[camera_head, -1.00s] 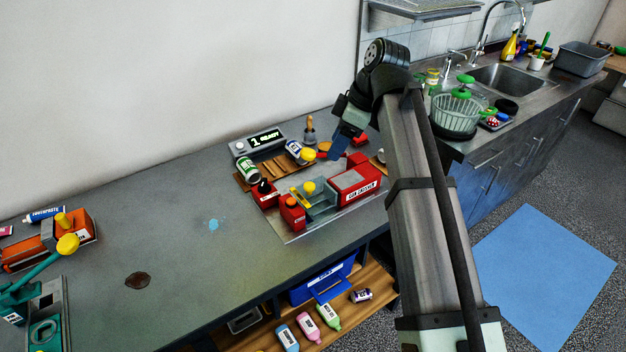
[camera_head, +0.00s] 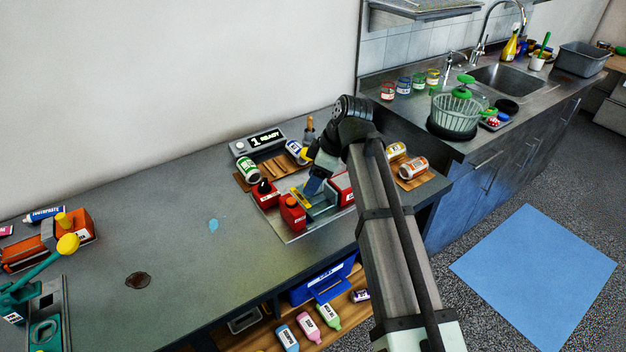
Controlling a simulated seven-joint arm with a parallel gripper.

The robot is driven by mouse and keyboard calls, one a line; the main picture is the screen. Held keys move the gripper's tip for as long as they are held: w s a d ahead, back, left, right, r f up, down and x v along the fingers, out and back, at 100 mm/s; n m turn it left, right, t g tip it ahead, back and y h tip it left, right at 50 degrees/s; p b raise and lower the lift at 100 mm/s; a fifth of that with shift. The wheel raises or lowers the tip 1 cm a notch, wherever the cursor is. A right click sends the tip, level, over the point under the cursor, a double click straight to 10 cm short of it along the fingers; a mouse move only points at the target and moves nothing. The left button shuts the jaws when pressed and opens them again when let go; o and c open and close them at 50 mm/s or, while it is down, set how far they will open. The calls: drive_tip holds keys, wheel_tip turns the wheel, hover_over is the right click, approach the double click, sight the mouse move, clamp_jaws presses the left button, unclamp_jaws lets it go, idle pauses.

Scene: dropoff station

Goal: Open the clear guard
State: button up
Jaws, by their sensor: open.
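The red can crusher (camera_head: 342,188) stands on a metal plate on the grey bench and is mostly hidden behind my arm. Its grey, see-through guard (camera_head: 322,208) sits at the middle of the machine, beside a yellow strip (camera_head: 300,198). My gripper (camera_head: 311,188) is open, pointing down at the guard's upper left side. The guard's yellow knob is hidden behind the gripper. I cannot tell whether the fingers touch the guard or are around its knob. The guard looks down.
Red blocks with knobs (camera_head: 293,212) stand just left of the guard. Behind are a display reading "1 READY" (camera_head: 265,140) and cans on wooden racks (camera_head: 248,169). More cans (camera_head: 413,167) lie to the right. The bench's left middle is clear apart from stains.

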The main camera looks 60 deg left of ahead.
drive_tip(key=shift+s+a+f, duration=0.15)
drive_tip(key=shift+f, duration=0.35)
drive_tip(key=shift+c, duration=0.4)
clamp_jaws()
